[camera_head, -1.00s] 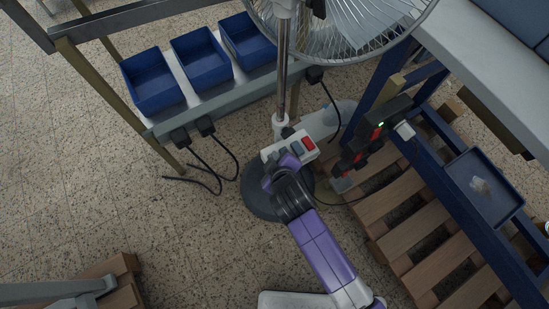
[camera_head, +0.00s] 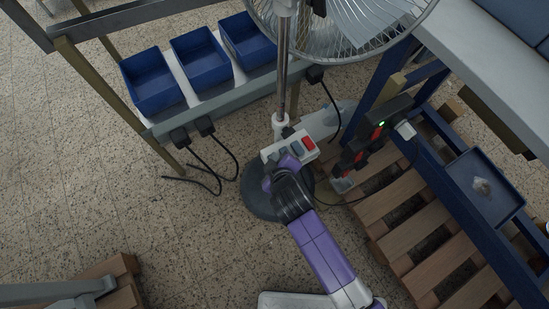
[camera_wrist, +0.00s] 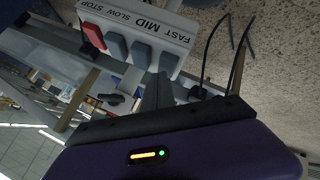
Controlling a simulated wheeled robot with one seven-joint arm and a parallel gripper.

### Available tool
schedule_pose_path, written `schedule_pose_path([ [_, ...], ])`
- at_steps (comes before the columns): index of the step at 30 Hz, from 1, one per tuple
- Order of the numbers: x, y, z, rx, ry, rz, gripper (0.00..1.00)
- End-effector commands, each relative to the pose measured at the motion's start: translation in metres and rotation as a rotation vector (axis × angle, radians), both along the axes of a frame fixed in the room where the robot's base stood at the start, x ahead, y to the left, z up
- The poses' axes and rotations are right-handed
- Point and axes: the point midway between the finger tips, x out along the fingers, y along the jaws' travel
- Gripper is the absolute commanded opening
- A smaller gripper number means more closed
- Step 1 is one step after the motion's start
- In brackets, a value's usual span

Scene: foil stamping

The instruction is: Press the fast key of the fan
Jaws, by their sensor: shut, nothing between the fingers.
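The fan (camera_head: 345,25) stands with its wire cage at the top of the head view, on a pole above a round dark base (camera_head: 262,200). Its white key panel (camera_head: 270,154) is on the pole. In the wrist view the panel (camera_wrist: 140,27) reads FAST, MID, SLOW, STOP. The fast key (camera_wrist: 168,64) is blue-grey, at the right end of the row; the stop key (camera_wrist: 93,36) is red, at the left end. My gripper (camera_wrist: 160,84) is shut and empty, its dark tip close at the fast key. I cannot tell whether it touches or whether the key is down.
Blue bins (camera_head: 203,60) stand on a rack behind left. A power strip (camera_head: 372,140) with a green light is at the right, near a wooden pallet (camera_head: 405,215). Black cables (camera_head: 215,165) hang by the rack and fan.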

Motion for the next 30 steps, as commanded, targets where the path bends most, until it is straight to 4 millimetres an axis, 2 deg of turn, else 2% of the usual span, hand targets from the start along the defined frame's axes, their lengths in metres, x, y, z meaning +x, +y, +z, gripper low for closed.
schedule_pose_path([
  [10,0.000,0.000,0.001,0.000,0.000,0.000,0.00],
  [21,0.000,-0.001,0.018,0.000,0.001,-0.001,0.00],
  [30,0.000,0.000,0.017,0.000,0.000,0.000,0.00],
])
